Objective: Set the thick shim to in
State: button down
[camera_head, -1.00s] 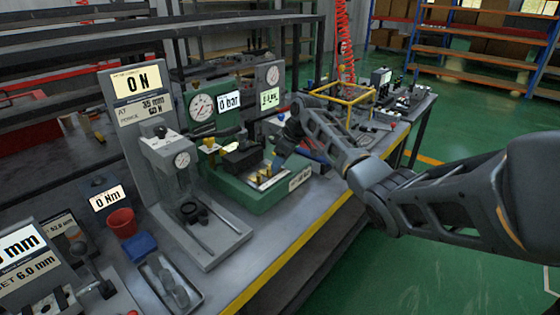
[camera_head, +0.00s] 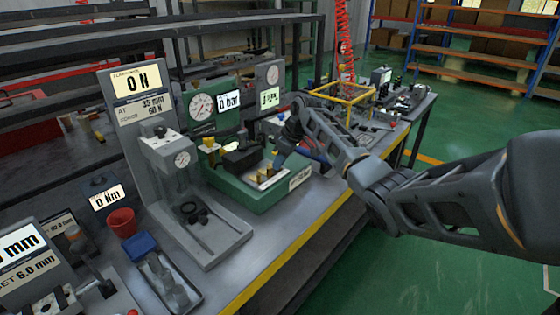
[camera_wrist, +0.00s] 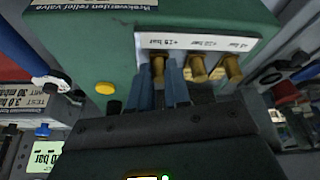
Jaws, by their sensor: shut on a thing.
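Several brass pieces stand in a row along the green relief valve block (camera_wrist: 90,45), under a white label strip (camera_wrist: 200,42) with bar values. My gripper (camera_wrist: 161,85) has its two blue fingers on the leftmost brass piece (camera_wrist: 158,68) in the wrist view and is shut on it. That piece is still in its place in the row. The middle brass piece (camera_wrist: 197,70) and the right one (camera_wrist: 232,68) stand free beside it. I cannot tell their thicknesses apart. In the head view my gripper (camera_head: 279,160) is at the right end of the green block (camera_head: 250,192).
A yellow button (camera_wrist: 105,88) is on the block's face. A press stand (camera_head: 190,190) with a 0 N display is left of the block. A yellow frame (camera_head: 345,95) stands behind my arm. A red cup (camera_head: 122,222) and blue box (camera_head: 140,243) are at the front left.

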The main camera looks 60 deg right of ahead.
aim_at(268, 163)
jog(key=w+b, duration=0.1)
jog(key=w, duration=0.1)
jog(key=w+d+b, duration=0.1)
jog(key=b, duration=0.1)
jog(key=shift+w+f, duration=0.2)
jog(key=shift+w, duration=0.15)
jog(key=shift+w+r, duration=0.25)
jog(key=shift+r, duration=0.05)
jog(key=c, duration=1.1)
grip_release()
jog(key=shift+w+f, duration=0.1)
jog(key=shift+b+v, duration=0.35)
jog(key=shift+v, duration=3.55)
